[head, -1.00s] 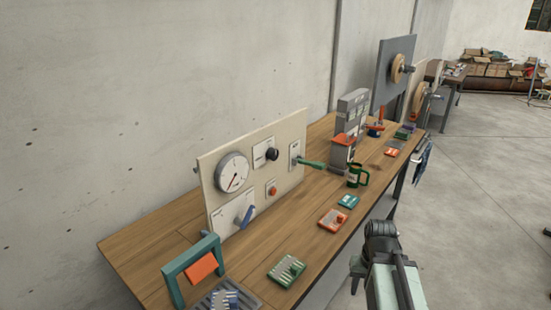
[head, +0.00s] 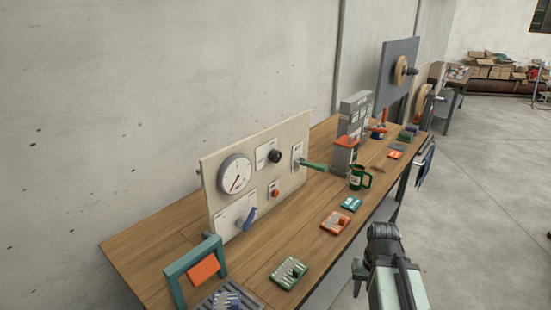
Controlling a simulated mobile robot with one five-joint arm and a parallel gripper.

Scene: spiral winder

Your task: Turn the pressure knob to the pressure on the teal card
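The upright cream panel (head: 215,172) stands on the wooden bench. It carries a round white gauge (head: 235,174) with a dark needle and, to its right, a black round knob (head: 275,156) on a white plate. The knob's setting is too small to read. A small teal card-like piece (head: 351,204) lies flat on the bench right of the panel; its writing is not legible. My arm is at lower right, beyond the bench's front edge and well apart from the panel. A dark part at its end (head: 358,269) shows, but its fingers cannot be made out.
The panel also has a blue lever (head: 249,218), an orange-red button (head: 274,192) and a green-handled lever (head: 314,165) sticking out.

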